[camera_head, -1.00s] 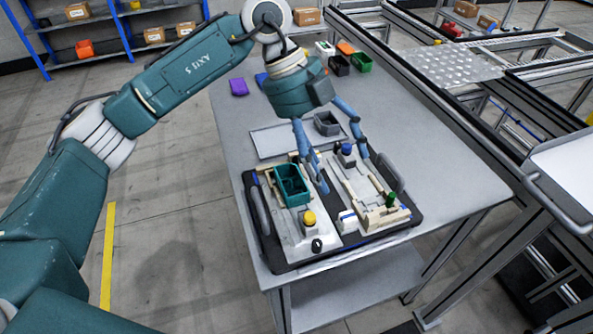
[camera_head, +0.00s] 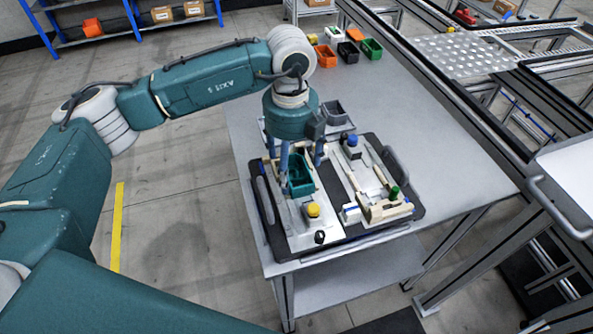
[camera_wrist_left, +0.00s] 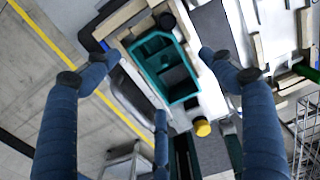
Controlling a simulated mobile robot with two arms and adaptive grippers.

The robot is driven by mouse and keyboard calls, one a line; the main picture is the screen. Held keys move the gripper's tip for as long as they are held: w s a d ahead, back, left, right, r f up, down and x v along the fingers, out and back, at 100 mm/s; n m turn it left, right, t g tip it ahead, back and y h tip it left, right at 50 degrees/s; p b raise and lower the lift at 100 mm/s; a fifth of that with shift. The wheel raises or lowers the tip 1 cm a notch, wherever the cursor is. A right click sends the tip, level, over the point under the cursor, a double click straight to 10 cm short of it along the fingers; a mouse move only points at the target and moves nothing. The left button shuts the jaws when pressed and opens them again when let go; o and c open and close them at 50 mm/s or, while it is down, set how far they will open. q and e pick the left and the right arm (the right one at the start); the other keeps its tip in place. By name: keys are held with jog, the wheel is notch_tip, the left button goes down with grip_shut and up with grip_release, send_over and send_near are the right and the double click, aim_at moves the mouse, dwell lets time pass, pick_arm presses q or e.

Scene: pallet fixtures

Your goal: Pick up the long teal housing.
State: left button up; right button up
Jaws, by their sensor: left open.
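The long teal housing (camera_head: 300,186) is an open-topped box with inner dividers. It sits in the left fixture on the dark pallet (camera_head: 262,213). In the left wrist view the housing (camera_wrist_left: 165,68) shows near the upper middle, with pale wooden blocks around it. My left gripper (camera_head: 301,168) is open above the housing, its blue fingers pointing down. In the left wrist view its fingers (camera_wrist_left: 150,72) are spread to both sides of the housing, apparently not touching it. The fingers and wrist hide part of the housing in the head view. My right gripper is not in view.
A yellow knob (camera_head: 313,210) stands just in front of the housing. The right fixture has a blue knob (camera_head: 352,141) and a green peg (camera_head: 394,192). A grey bin (camera_head: 335,113) is behind the pallet. Coloured bins stand at the table's back; the table's right side is clear.

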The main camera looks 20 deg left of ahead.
pick_arm(q)
jog(key=shift+f, duration=0.85)
jog(key=c, duration=1.3)
jog(key=shift+r, duration=0.1)
jog(key=shift+c, duration=0.2)
